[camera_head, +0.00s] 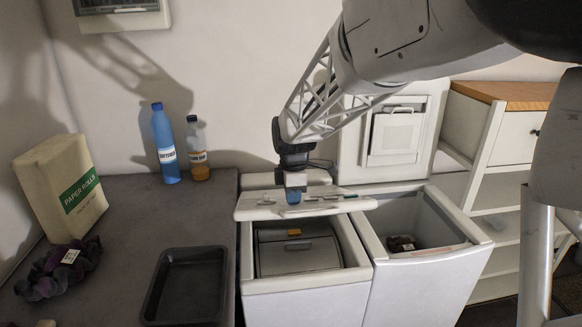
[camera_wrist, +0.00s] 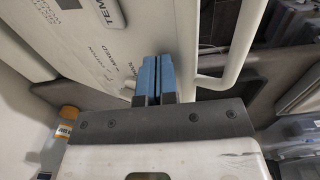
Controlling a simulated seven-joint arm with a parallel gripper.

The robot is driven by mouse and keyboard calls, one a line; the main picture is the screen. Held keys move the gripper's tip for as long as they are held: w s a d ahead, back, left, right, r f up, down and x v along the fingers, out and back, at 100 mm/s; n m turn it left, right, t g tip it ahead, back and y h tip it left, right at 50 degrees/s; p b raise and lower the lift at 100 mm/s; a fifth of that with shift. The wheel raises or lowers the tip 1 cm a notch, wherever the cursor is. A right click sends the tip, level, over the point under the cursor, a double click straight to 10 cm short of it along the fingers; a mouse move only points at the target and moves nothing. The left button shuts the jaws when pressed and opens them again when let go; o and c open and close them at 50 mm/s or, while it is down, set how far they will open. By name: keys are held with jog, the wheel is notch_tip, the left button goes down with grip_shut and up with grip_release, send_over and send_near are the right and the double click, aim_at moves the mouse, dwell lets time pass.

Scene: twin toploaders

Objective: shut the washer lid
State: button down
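Two white top-loading machines stand side by side. The left machine (camera_head: 305,285) has an open top with a grey drum and its flap inside; a pale slab (camera_head: 262,209), seemingly its lid, lies near edge-on over the rear of the opening. The right machine (camera_head: 420,280) is open, with a dark item inside, and its lid (camera_head: 428,100) stands upright behind. No readable label tells which is the washer. My gripper (camera_head: 293,196) points down at the pale slab. In the wrist view its blue fingers (camera_wrist: 157,70) are together beside a white printed panel (camera_wrist: 95,40); contact is unclear.
A shelf unit (camera_head: 497,150) stands right. A white bar (camera_wrist: 243,45) runs right of the fingers.

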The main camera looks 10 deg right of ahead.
jog(key=s+f, duration=0.4)
jog(key=f, duration=0.4)
jog(key=shift+f, duration=0.3)
notch_tip(320, 180, down, 9)
jog(key=s, duration=0.1)
jog(key=shift+r, duration=0.15)
dwell(0.7)
jog(key=shift+s+r, duration=0.1)
notch_tip(320, 180, up, 8)
dwell(0.9)
